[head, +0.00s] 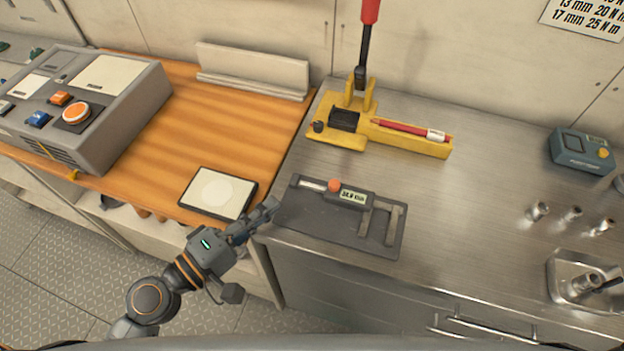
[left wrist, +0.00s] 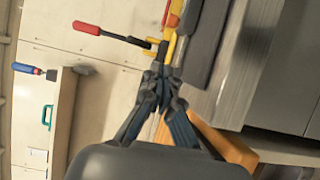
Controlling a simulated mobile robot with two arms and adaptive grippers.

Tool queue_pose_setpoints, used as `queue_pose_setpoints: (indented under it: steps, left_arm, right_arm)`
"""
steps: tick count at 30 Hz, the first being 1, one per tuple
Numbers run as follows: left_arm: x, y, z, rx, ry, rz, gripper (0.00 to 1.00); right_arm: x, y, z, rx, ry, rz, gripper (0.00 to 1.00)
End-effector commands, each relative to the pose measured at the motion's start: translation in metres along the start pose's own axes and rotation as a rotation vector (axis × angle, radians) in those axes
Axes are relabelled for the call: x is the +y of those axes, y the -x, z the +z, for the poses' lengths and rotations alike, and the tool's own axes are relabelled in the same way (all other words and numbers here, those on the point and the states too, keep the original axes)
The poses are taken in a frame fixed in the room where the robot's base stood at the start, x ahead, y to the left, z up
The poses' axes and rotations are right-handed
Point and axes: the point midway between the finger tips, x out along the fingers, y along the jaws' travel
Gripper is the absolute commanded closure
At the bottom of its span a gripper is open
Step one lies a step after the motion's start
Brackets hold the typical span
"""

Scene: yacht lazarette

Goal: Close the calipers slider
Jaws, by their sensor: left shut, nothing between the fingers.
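The digital calipers (head: 350,197) lie on a dark mat (head: 335,231) on the metal bench. They have a lit display, a red-orange knob (head: 334,185) on the slider and two grey jaws at the right, with a gap between the jaws. My left gripper (head: 270,208) is shut and empty, just left of the mat's near-left edge and apart from the calipers. Its closed fingers also show in the left wrist view (left wrist: 163,52), where I cannot make out the calipers. My right gripper is not in view.
A yellow press (head: 400,138) with a tall red-handled lever stands behind the mat. A black-framed pad (head: 218,193) lies on the wooden top to the left. A grey control box (head: 85,105) is further left. Sockets (head: 570,215) stand at the right. Bare metal lies right of the mat.

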Motion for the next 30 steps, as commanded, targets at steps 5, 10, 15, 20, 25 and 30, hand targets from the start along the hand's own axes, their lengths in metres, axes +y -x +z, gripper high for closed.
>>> queue_pose_setpoints:
  steps: [5,10,15,20,25,30]
  left_arm:
    - [0.008,-0.041,-0.001,0.002,0.002,0.004,1.0]
    - [0.005,-0.066,0.012,-0.001,0.005,0.001,1.0]
    - [0.002,-0.078,0.025,0.0,0.002,-0.001,1.0]
    - [0.0,-0.082,0.029,0.0,0.0,-0.001,1.0]
    - [0.0,-0.082,0.029,0.0,0.0,-0.001,1.0]
    - [0.0,-0.084,0.033,-0.001,0.001,-0.001,1.0]
  right_arm:
    - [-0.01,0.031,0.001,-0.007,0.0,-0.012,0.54]
    - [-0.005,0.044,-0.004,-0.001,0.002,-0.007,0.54]
    - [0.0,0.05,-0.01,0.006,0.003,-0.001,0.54]
    - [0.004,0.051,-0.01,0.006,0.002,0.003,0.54]
    - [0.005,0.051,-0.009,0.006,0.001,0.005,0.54]
    - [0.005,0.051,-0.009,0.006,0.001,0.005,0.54]
